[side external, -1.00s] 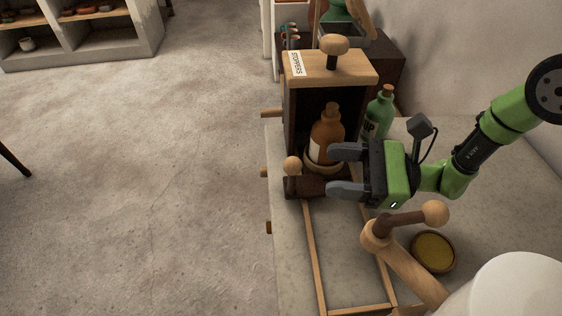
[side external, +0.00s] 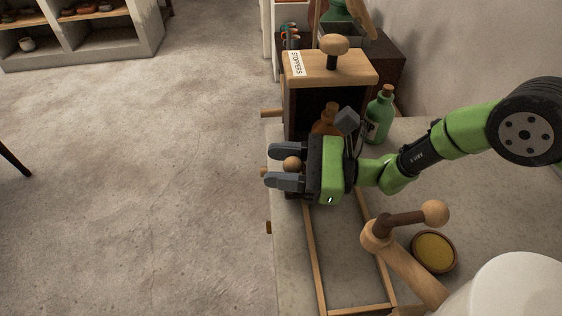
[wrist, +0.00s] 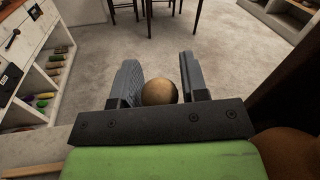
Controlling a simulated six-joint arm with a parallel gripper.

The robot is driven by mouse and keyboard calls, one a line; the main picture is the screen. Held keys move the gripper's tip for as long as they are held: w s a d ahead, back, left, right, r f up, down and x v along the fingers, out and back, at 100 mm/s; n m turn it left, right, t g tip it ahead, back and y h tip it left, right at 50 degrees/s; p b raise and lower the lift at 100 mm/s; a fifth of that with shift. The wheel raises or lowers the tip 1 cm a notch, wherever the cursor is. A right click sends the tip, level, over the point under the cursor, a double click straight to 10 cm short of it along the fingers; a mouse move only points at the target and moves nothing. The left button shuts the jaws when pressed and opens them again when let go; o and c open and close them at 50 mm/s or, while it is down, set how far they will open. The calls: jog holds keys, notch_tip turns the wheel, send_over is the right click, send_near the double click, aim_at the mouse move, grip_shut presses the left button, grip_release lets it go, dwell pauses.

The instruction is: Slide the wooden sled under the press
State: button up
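The wooden sled is mostly hidden behind my gripper; its round wooden knob (side external: 291,163) shows between my fingers, and also in the wrist view (wrist: 159,92). An orange-brown bottle (side external: 326,119), partly hidden by my wrist, stands in front of the press opening. The press (side external: 331,66) is a dark-sided box with a light wooden top, a knob and a "STOPPERS" label. My gripper (side external: 270,165) is open, with its fingers on either side of the knob and pointing left. In the wrist view, the fingers (wrist: 162,75) look apart from the knob.
Wooden rails (side external: 313,245) run along the counter toward the front. A green bottle (side external: 380,115) stands right of the press. A wooden crank handle (side external: 405,216) and a bowl of yellow powder (side external: 433,252) are at the right front. Open floor lies left of the counter.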

grip_shut()
jog(key=shift+w+a, duration=0.1)
jog(key=shift+w, duration=2.15)
jog(key=shift+o, duration=2)
grip_release()
jog(key=shift+d, duration=0.2)
jog(key=d, duration=0.3)
jog(key=s+d, duration=0.1)
jog(key=d, duration=0.2)
jog(key=s+d, duration=0.1)
jog(key=d, duration=0.2)
jog(key=shift+d, duration=0.3)
jog(key=shift+r, duration=0.1)
